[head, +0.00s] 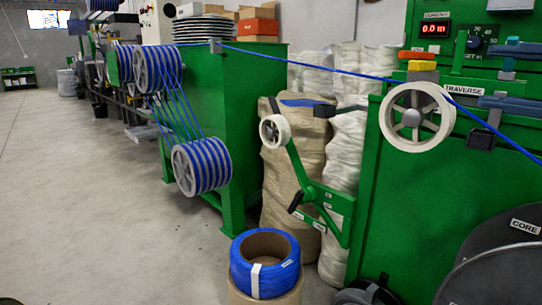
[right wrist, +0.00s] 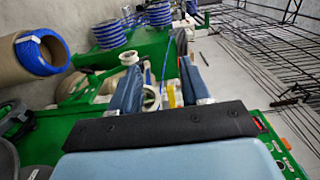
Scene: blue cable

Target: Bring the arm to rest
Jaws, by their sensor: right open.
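My right gripper (head: 488,77) is at the right edge of the head view, in front of the green machine panel. Its two blue fingers are apart, with nothing held between them. In the right wrist view the open fingers (right wrist: 158,68) show a white wheel and a yellow piece beyond the gap. My left gripper is not in view.
A green arm with a small white roller (head: 275,131) juts from the panel (head: 450,200). A blue coil (head: 265,264) stands on a tan core at the front. Dark reels (head: 495,275) lie at lower right. Wrapped rolls stand behind. The floor (head: 90,200) at left is clear.

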